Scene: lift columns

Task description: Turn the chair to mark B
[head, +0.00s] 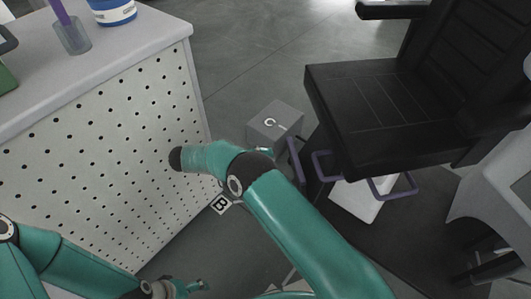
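The black chair (375,110) stands at the right, its seat facing left toward my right arm and its backrest at the upper right. Purple bar loops (393,188) show below its seat edge. Mark B (220,204) is a small white label with a black B on the floor, beside the perforated cabinet. My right arm reaches up from the bottom; a small teal tip of what seems its gripper (263,150) shows behind the wrist, near the leftmost purple bar. Whether it touches is unclear. My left gripper (198,285) is low at the bottom edge, mostly hidden, apart from the chair.
A white perforated cabinet (110,150) fills the left, with a cup (72,36) and a blue-and-white tub (113,12) on top. A grey box (275,122) stands on the floor between cabinet and chair. A light grey unit (497,185) stands at the right edge. Floor behind is clear.

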